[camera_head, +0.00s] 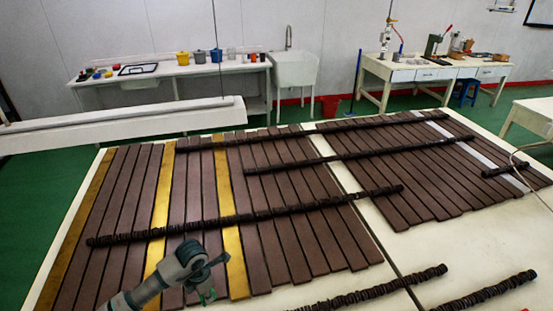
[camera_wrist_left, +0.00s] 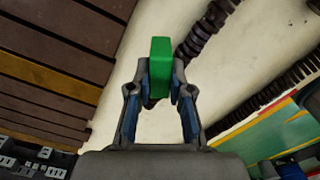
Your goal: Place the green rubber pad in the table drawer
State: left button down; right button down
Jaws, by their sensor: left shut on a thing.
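The green rubber pad (camera_wrist_left: 160,62) is a small upright green block between the fingers of my left gripper (camera_wrist_left: 159,92) in the left wrist view. The fingers are shut on it. In the head view my left gripper (camera_head: 208,279) is low at the bottom, over the near part of the big table, with a little green showing at its tip. Most of the pad is hidden there. A table at the back right has white drawer fronts (camera_head: 434,74) that look shut. My right gripper is not in view.
The big table (camera_head: 385,236) bears brown slats (camera_head: 290,240), yellow strips (camera_head: 233,262) and long dark stacked rods (camera_head: 240,219). A white bench with pots (camera_head: 183,57) and a sink (camera_head: 294,70) stand at the back.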

pick_arm(q)
jog(key=m, duration=0.4)
jog(key=r+m, duration=0.1)
jog(key=m, duration=0.1)
jog(key=shift+d+r+m, duration=0.1)
jog(key=shift+d+m, duration=0.25)
jog(key=shift+m, duration=0.05)
jog(key=shift+s+d+r+m, duration=0.1)
jog(key=shift+d+r+m, duration=0.3)
jog(key=shift+m, duration=2.85)
jog(key=shift+s+d+r+m, duration=0.15)
jog(key=shift+r+m, duration=0.45)
jog(key=shift+m, duration=2.7)
jog(key=shift+d+r+m, duration=0.25)
jog(key=shift+r+m, duration=0.25)
jog(key=shift+m, duration=2.75)
